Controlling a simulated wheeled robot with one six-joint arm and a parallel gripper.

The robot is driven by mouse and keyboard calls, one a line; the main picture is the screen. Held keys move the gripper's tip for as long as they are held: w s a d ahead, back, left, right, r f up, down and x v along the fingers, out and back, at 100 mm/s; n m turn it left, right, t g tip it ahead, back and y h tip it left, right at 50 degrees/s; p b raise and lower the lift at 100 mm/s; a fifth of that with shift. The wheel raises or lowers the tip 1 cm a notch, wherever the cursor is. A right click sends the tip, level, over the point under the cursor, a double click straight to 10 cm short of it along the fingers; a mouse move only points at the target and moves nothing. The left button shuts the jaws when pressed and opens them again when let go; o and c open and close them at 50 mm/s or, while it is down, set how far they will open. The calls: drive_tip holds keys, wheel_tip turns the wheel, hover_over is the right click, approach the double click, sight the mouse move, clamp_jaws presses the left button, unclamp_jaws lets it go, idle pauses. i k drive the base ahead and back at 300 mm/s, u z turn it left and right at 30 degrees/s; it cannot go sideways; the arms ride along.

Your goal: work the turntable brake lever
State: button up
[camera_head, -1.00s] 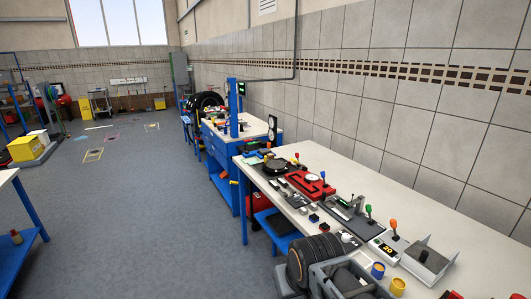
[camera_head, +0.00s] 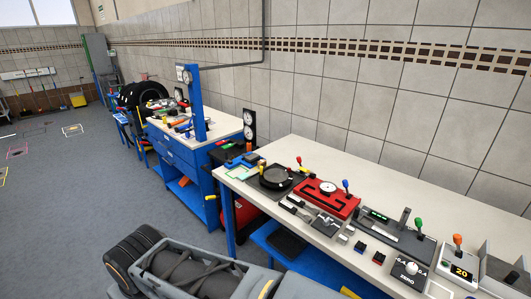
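A round black turntable (camera_head: 276,178) sits on a dark plate toward the far left end of the white bench. A lever with a red knob (camera_head: 299,161) stands at its back right, upright or nearly so. A short orange-yellow post (camera_head: 262,165) stands at its back left. I cannot tell for sure which of these is the brake lever. My gripper does not show clearly in this view. Grey and black parts that look like my own body fill the bottom left, apart from the turntable.
Right of the turntable are a red fixture (camera_head: 328,198) with a blue-knobbed lever, a black slide unit (camera_head: 396,236) with a green-knobbed lever, and a display box (camera_head: 459,268) with an orange-knobbed lever. Small blocks line the bench's front.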

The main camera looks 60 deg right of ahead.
sight(299, 158)
drive_tip(key=z, duration=0.3)
drive_tip(key=i, duration=1)
drive_tip(key=z, duration=1.65)
drive_tip(key=i, duration=0.9)
drive_tip(key=z, duration=0.75)
drive_tip(key=i, duration=0.4)
drive_tip(key=u, duration=0.05)
